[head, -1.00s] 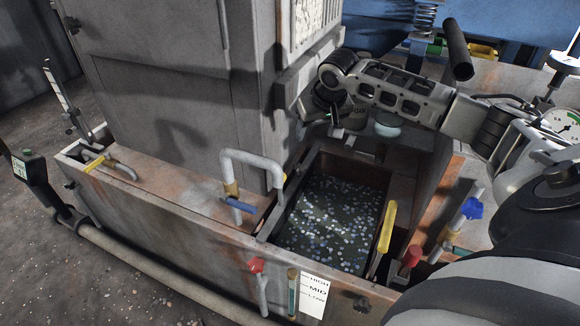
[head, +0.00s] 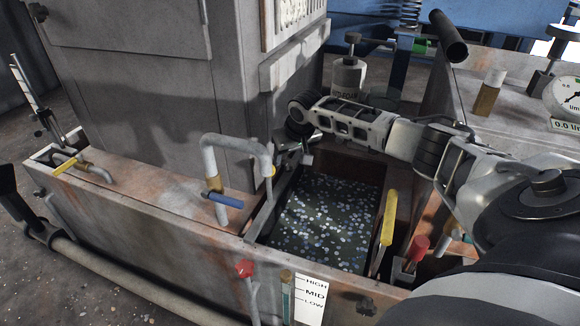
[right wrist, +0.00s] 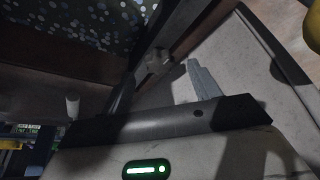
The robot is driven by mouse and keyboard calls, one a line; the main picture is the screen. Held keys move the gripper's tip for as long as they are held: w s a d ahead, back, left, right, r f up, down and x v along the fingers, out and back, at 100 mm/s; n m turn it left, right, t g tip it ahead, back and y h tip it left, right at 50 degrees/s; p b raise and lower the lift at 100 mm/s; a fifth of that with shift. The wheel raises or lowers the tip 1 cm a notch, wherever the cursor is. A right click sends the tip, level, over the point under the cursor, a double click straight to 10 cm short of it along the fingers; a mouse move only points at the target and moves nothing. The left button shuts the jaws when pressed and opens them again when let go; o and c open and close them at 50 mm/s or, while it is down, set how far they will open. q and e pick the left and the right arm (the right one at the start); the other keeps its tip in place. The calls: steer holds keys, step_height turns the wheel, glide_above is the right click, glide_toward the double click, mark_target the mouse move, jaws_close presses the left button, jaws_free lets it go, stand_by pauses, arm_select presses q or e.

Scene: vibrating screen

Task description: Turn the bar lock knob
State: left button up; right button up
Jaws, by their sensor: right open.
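A metal bar (head: 270,208) runs along the left edge of the bead-filled tank in the head view, and crosses the right wrist view diagonally (right wrist: 190,42). A small block-like knob (right wrist: 157,60) sits on this bar in the right wrist view; I take it for the bar lock knob. My right gripper (head: 294,150) is at the far end of the bar in the head view, where the knob is hard to make out. In the right wrist view my right gripper (right wrist: 163,76) is open, one finger on each side of the knob. Contact cannot be told. My left gripper is out of view.
The tank (head: 392,185) holds many small beads. A bent grey pipe with a blue handle (head: 224,200) stands left of the bar. A tall grey housing (head: 150,105) rises behind the pipe.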

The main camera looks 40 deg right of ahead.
mark_target(288, 164)
steer(key=shift+b+x, duration=0.4)
steer(key=shift+x, duration=0.85)
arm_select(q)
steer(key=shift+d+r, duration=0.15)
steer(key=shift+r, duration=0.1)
